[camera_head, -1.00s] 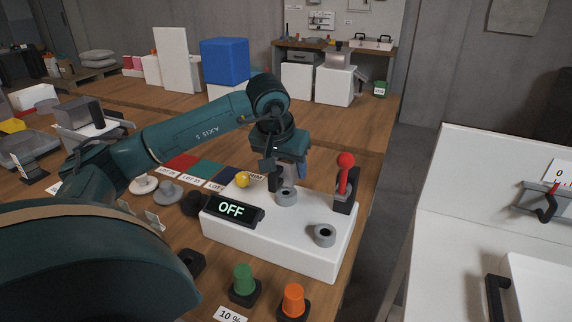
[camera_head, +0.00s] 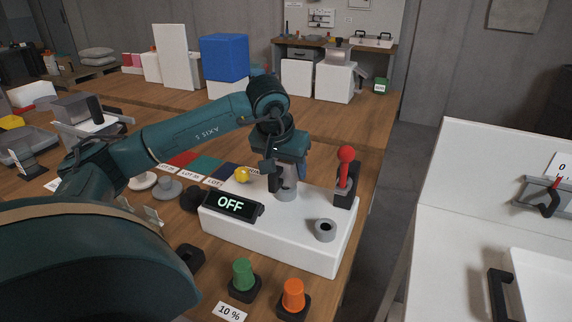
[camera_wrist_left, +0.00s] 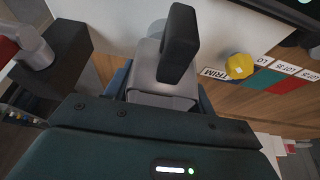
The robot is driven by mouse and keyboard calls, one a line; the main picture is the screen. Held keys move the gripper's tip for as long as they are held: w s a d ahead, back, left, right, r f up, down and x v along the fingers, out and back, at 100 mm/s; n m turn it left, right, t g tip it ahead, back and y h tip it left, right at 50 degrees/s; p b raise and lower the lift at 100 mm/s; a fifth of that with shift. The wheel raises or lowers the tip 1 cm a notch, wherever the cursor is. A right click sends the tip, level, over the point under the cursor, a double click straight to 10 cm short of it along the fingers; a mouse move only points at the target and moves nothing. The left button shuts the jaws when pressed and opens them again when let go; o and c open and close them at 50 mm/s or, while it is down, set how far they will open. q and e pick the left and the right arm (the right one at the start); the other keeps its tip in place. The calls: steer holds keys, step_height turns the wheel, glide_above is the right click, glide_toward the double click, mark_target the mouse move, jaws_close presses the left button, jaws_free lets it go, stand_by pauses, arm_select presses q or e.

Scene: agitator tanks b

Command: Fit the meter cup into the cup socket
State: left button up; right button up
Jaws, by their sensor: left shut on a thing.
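My left gripper (camera_head: 277,180) points down over the white console (camera_head: 270,242) and is shut on a grey piece, which I take to be the meter cup (camera_wrist_left: 150,72). Another grey ring with a dark hole (camera_head: 325,230) is at the console's right front. My right gripper is not in view.
An "OFF" display (camera_head: 231,206) stands at the console's left front. A red-knobbed lever (camera_head: 346,170) is close on the gripper's right. A yellow knob (camera_head: 242,174) is on its left. Green (camera_head: 243,273) and orange (camera_head: 293,295) knobs stand in front of the console.

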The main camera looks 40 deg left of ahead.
arm_select(q)
steer(key=shift+f+b, duration=0.6)
steer(key=shift+f, duration=0.25)
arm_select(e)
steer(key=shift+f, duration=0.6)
arm_select(q)
steer(key=o, duration=1.2)
steer(key=shift+c, duration=0.2)
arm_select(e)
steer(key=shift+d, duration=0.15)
arm_select(q)
steer(key=shift+s+r, duration=0.15)
steer(key=shift+r, duration=0.45)
steer(key=v, duration=1.2)
steer(key=shift+p, duration=0.45)
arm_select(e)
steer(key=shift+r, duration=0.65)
